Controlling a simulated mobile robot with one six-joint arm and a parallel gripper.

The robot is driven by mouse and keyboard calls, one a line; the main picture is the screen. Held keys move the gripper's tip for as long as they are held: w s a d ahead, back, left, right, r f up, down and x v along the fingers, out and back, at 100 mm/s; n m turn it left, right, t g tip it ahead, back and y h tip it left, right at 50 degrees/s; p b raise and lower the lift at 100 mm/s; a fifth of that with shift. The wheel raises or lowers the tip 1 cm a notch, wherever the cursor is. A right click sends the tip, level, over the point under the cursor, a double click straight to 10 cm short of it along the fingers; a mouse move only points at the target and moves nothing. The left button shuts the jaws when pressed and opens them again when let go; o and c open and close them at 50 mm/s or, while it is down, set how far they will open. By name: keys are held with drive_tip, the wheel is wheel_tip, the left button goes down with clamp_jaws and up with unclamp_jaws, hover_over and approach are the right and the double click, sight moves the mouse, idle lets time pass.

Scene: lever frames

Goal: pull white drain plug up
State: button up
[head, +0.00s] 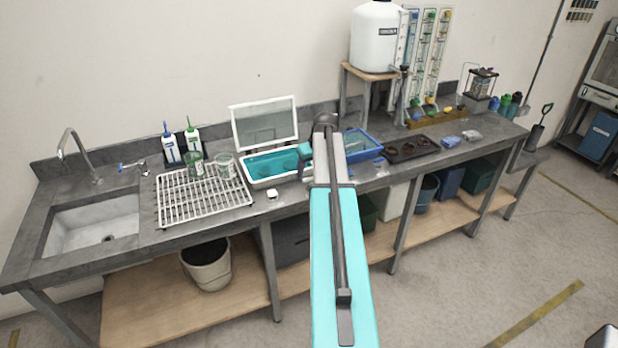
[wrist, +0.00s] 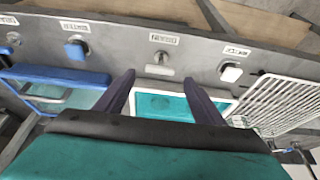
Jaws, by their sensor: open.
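A small white plug (head: 272,193) sits on the grey counter in front of the white-rimmed tray, near the drying rack. In the wrist view, where the scene appears turned around, a white plug (wrist: 232,73) sits beside a small label, right of my fingers. My gripper (wrist: 158,80) is open, with two dark purple fingers spread apart and nothing between them. The fingers overlap the white-rimmed teal tray in the wrist view. In the head view my gripper (head: 303,172) is by the tray's right end, to the right of the white plug. My arm hides part of the counter.
A grey knob (wrist: 161,58) and a blue knob (wrist: 76,50), each with a label, line the same counter edge. The white-rimmed teal tray (head: 247,179) has a raised lid. A white wire rack (head: 205,205) stands left; a blue tray (head: 378,151) stands right.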

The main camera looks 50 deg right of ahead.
sight(309, 178)
drive_tip(key=shift+p+x, duration=1)
drive_tip(key=shift+x, duration=2.15)
drive_tip(key=shift+a, duration=0.1)
drive_tip(key=c, duration=1.5)
drive_tip(key=shift+r, duration=1.3)
drive_tip(key=o, duration=1.5)
